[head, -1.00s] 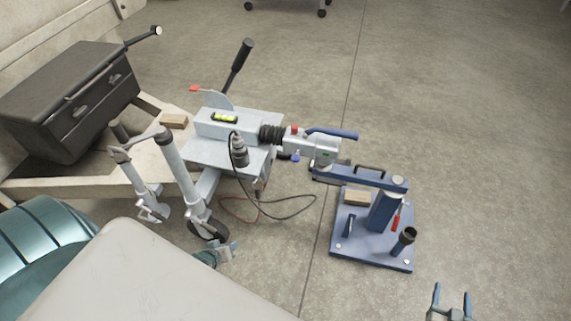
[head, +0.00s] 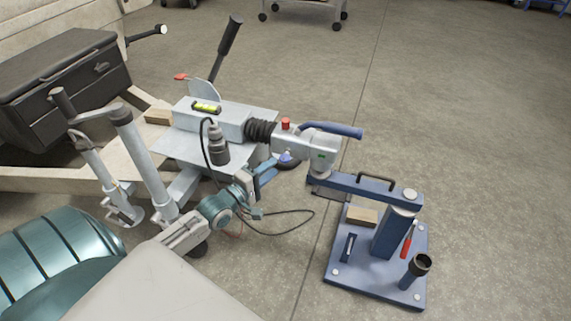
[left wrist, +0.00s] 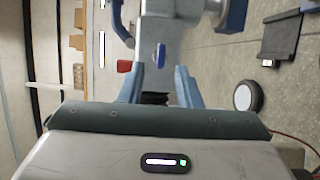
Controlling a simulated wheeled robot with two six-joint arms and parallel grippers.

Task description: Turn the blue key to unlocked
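The blue key (head: 286,157) sits on the near side of the grey coupling head (head: 312,146). In the left wrist view the blue key (left wrist: 159,54) shows upright on the pale coupling body, ahead of my fingers and between their lines. My left gripper (head: 267,174) is just left of and below the key in the head view. In the left wrist view my left gripper (left wrist: 159,76) is open, with a clear gap between its blue fingers and nothing held. The key appears a little beyond the fingertips; contact is not visible. My right gripper is out of view.
A blue handle (head: 338,130) and red knob (head: 285,124) top the coupling. A blue stand (head: 375,285) supports the area at right. Open floor (head: 480,160) extends right.

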